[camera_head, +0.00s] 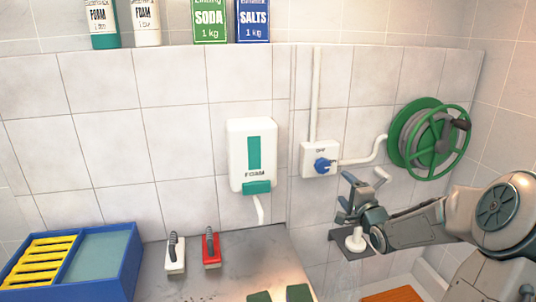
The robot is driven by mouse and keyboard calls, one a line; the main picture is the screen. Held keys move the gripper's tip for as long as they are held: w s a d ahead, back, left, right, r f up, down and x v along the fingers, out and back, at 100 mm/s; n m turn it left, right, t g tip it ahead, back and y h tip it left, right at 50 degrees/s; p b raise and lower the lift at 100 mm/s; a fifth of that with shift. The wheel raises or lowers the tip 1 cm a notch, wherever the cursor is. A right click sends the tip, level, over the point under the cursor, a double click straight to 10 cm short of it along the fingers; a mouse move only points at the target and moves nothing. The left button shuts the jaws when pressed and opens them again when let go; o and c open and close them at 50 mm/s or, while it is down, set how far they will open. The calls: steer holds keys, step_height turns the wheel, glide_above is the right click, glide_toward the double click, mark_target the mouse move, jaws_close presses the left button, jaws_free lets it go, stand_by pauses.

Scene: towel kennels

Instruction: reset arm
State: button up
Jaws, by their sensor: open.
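My gripper (365,179) is in the camera_head view, right of centre. My arm reaches in from the right edge. The two fingers point up and are apart, with nothing seen between them. The gripper is in front of the tiled wall, below and right of a switch box with a blue knob (323,166).
A foam dispenser (251,155) and a green hose reel (429,138) hang on the wall. A blue tray (130,262) is at left. Bottles and boxes line the ledge above.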

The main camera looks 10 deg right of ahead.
steer(key=s+a+f+n+g+h, duration=0.1)
steer(key=s+a+f+n+g, duration=0.15)
steer(key=a+n, duration=0.2)
steer(key=s+a+f+n+g+h, duration=0.1)
steer(key=s+a+f+n+g, duration=0.15)
steer(key=a+g, duration=0.2)
steer(key=s+a+r+n+g, duration=0.1)
steer(key=s+a+n+g, duration=0.2)
steer(key=s, duration=1)
steer(key=s+a+r+n+g+y, duration=0.1)
steer(key=s+a+n+g, duration=0.3)
steer(key=s+a+n, duration=0.4)
steer(key=s+a, duration=0.2)
steer(key=s, duration=0.3)
steer(key=shift+s+a+r, duration=0.2)
steer(key=shift+s, duration=0.15)
